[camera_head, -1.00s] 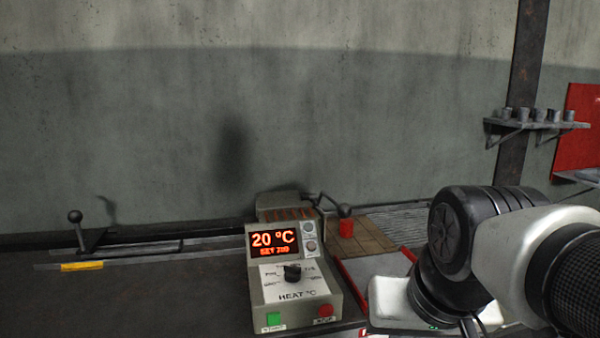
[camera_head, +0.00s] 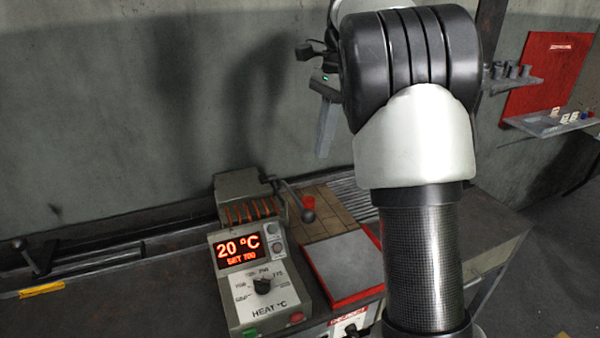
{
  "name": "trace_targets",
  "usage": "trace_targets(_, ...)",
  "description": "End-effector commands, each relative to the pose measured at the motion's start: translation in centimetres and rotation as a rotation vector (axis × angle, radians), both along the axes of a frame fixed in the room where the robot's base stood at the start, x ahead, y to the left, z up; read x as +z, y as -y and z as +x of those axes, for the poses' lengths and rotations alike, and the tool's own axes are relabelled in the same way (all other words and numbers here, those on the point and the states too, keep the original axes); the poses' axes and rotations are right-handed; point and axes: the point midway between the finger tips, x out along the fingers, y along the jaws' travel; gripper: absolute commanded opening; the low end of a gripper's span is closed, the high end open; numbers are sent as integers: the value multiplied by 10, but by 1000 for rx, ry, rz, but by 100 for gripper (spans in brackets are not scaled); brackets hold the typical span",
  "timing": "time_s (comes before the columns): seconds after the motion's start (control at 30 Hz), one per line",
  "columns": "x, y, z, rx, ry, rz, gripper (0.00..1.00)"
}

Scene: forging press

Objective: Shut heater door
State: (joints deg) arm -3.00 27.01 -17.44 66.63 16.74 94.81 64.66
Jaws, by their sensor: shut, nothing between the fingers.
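The heater (camera_head: 240,184) is a grey housing on the bench behind the control box, with orange-brown ribs showing along its front. I cannot tell the door panel apart from the housing. The control box (camera_head: 232,285) reads 20 °C, SET 700. My gripper (camera_head: 324,148) points down, above and to the right of the heater, apart from the lever. It is shut and empty, and partly hidden by my arm.
A wall shelf (camera_head: 520,82) and a red panel (camera_head: 550,72) are at the right.

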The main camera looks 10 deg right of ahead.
Motion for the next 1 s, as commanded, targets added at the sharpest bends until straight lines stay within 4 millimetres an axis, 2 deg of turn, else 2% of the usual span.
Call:
trace_targets(0.13,-3,-1,6,-28,-22,-3,0)
trace_targets(0.27,-18,-4,4,-28,-24,-4,0)
trace_targets(0.7,-106,-20,-6,-27,-22,-4,0)
trace_targets(0.9,-129,-24,-9,-26,-20,-4,0)
trace_targets(1.0,-135,-25,-9,-26,-19,-5,0)
